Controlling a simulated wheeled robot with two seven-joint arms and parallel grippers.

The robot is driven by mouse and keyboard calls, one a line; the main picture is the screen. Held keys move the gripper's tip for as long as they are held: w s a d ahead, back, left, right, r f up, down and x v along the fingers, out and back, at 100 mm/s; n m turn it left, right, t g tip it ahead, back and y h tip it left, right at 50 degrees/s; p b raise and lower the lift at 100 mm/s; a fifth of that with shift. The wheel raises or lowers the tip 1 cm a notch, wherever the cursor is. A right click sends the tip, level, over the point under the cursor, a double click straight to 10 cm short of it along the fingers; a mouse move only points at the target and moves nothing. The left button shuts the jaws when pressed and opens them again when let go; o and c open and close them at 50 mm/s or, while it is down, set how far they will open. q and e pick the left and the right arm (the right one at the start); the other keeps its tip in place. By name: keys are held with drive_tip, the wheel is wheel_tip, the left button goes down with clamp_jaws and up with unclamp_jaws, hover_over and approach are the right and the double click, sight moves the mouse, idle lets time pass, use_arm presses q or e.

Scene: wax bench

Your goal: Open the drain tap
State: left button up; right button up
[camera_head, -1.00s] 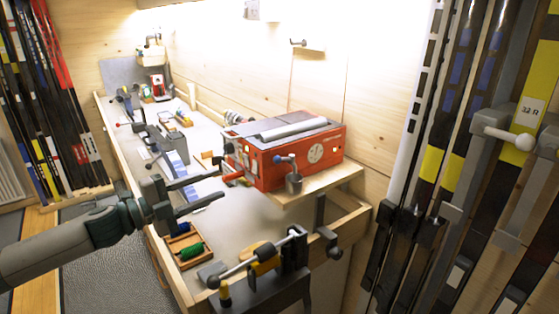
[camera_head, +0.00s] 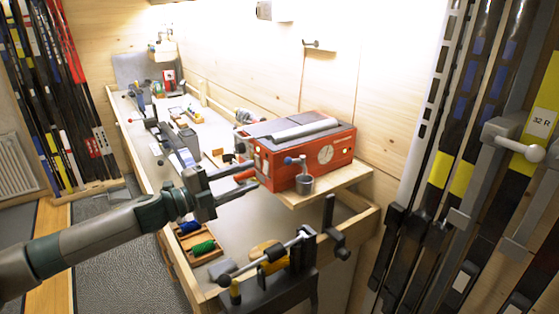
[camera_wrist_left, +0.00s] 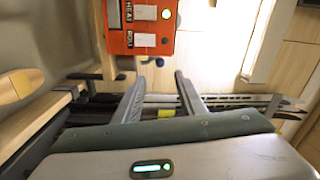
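The red wax machine (camera_head: 325,158) stands on a wooden shelf, with a round dial on its front. A tap-like fitting with a blue knob (camera_head: 289,161) sits on its front above a grey metal cup (camera_head: 305,184). The left wrist view shows the open fingers (camera_wrist_left: 160,84) below the machine's red panel (camera_wrist_left: 143,38) with HEAT and ROLL switches. My right gripper is not in view.
A wooden tray (camera_head: 196,243) with green and blue spools lies below my left arm. A clamp vise (camera_head: 268,262) stands at the bench's near end. Skis (camera_head: 440,160) hang at the right.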

sight(284, 163)
use_arm(q)
drive_tip(key=p+x, duration=0.3)
drive_tip(key=x, duration=0.6)
drive_tip(key=shift+w+d+r, duration=0.15)
drive_tip(key=shift+w+d, duration=0.3)
drive_tip(key=shift+d, duration=0.2)
clamp_jaws()
